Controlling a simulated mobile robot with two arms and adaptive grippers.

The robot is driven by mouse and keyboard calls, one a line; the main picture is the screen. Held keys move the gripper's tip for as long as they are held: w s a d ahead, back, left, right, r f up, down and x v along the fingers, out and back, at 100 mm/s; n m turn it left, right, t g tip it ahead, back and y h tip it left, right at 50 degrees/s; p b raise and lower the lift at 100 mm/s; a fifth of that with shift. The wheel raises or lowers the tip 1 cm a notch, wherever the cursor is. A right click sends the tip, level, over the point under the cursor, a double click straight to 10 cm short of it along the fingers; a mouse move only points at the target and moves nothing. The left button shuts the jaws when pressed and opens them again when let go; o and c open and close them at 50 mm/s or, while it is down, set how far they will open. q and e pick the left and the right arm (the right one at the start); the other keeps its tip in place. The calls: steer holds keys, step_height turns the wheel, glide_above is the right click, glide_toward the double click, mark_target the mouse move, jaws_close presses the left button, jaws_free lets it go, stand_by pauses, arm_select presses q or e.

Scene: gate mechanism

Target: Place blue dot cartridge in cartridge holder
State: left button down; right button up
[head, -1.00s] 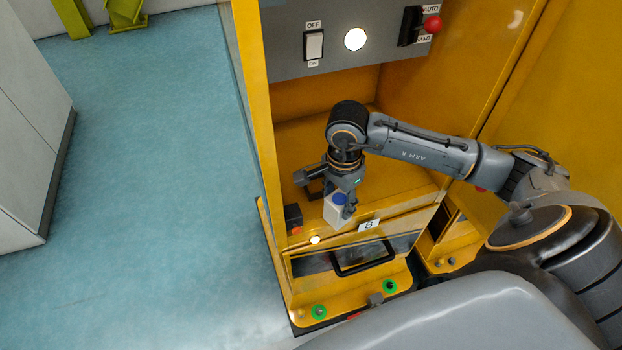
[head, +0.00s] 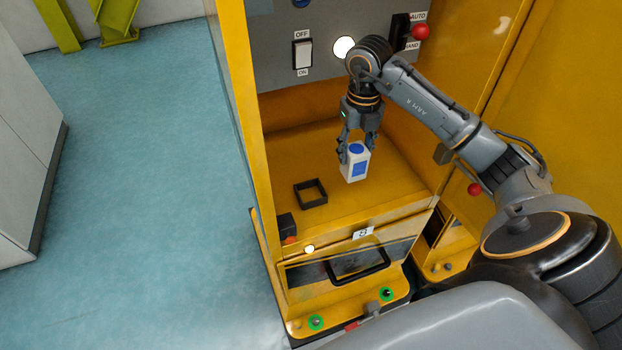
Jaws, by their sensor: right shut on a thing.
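The blue dot cartridge (head: 355,163) is a white block with a blue round top and a blue patch on its side. My right gripper (head: 355,148) is shut on it and holds it roughly upright over the yellow shelf. Whether its base touches the shelf I cannot tell. The cartridge holder (head: 311,193) is a black square frame on the shelf, empty, to the left of the cartridge and nearer the front. My left gripper is not in view.
The yellow cabinet (head: 233,90) has a side post left of the holder. A grey panel above carries an OFF/ON switch (head: 302,54), a white lamp (head: 343,47) and a red-knobbed lever (head: 421,32). A black-handled drawer (head: 358,265) is below. Bare shelf surrounds the holder.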

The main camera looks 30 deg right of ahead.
steer(key=w+a+f, duration=0.2)
steer(key=f, duration=0.1)
steer(key=w+a+f+p, duration=0.1)
steer(key=w+a+f, duration=0.1)
steer(key=a+f, duration=0.1)
steer(key=w+a+f+p, duration=0.1)
steer(key=w+a+f, duration=0.1)
steer(key=f, duration=0.2)
steer(key=shift+w+a+f, duration=0.15)
steer(key=shift+w+a, duration=0.2)
steer(key=shift+d+f, duration=0.1)
steer(key=shift+f, duration=0.35)
steer(key=shift+f, duration=0.1)
steer(key=o, duration=1.2)
steer(key=shift+o, duration=0.2)
